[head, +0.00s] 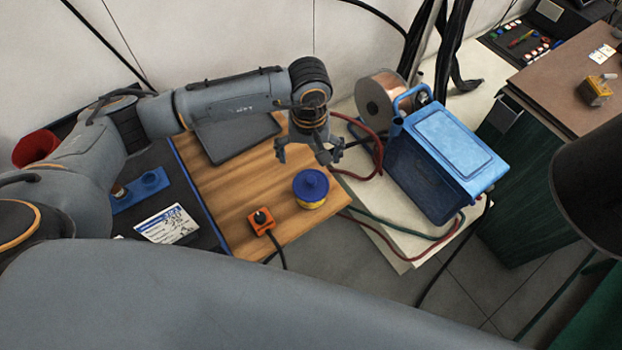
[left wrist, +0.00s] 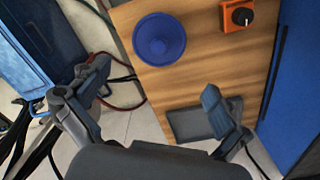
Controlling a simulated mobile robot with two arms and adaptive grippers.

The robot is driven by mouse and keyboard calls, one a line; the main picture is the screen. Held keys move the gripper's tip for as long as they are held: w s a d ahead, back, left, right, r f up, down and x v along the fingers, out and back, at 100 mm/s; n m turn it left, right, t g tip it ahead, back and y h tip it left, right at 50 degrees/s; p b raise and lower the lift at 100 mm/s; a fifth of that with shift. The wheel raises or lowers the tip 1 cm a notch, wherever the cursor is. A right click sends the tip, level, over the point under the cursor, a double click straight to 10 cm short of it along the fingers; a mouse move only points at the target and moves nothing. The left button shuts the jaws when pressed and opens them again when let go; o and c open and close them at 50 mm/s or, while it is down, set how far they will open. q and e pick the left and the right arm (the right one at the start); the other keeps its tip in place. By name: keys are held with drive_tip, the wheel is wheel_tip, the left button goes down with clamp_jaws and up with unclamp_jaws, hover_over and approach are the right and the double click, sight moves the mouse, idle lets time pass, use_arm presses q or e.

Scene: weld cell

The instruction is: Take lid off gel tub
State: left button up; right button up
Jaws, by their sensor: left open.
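The gel tub (head: 311,202) has a yellow body and stands upright on the wooden board. Its blue lid (head: 310,184) sits on top, with a small round knob in the middle. The lid (left wrist: 159,39) also shows from above in the left wrist view and hides the tub's body there. My left gripper (head: 304,158) is open and empty, above and behind the tub in the head view. In the left wrist view its spread fingers (left wrist: 152,98) are apart from the lid. My right gripper is in neither view.
An orange box with a black knob (head: 262,220) is left of the tub, its cable running off the front edge. A dark grey tray (head: 236,138) lies behind. A blue case (head: 435,170), a copper wire spool (head: 382,98) and red hoses (head: 372,150) are on the right.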

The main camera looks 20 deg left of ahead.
sight(311, 178)
use_arm(q)
wheel_tip(311, 178, down, 4)
drive_tip(key=shift+s+d+f+p, duration=0.1)
drive_tip(key=shift+s+p, duration=0.05)
drive_tip(key=shift+p, duration=0.25)
drive_tip(key=shift+f+p, duration=0.25)
drive_tip(key=shift+p, duration=0.05)
wheel_tip(311, 178, down, 4)
drive_tip(key=shift+d+r+p, duration=0.15)
drive_tip(key=shift+r+p, duration=0.1)
drive_tip(key=shift+p, duration=0.65)
drive_tip(key=shift+f, duration=0.55)
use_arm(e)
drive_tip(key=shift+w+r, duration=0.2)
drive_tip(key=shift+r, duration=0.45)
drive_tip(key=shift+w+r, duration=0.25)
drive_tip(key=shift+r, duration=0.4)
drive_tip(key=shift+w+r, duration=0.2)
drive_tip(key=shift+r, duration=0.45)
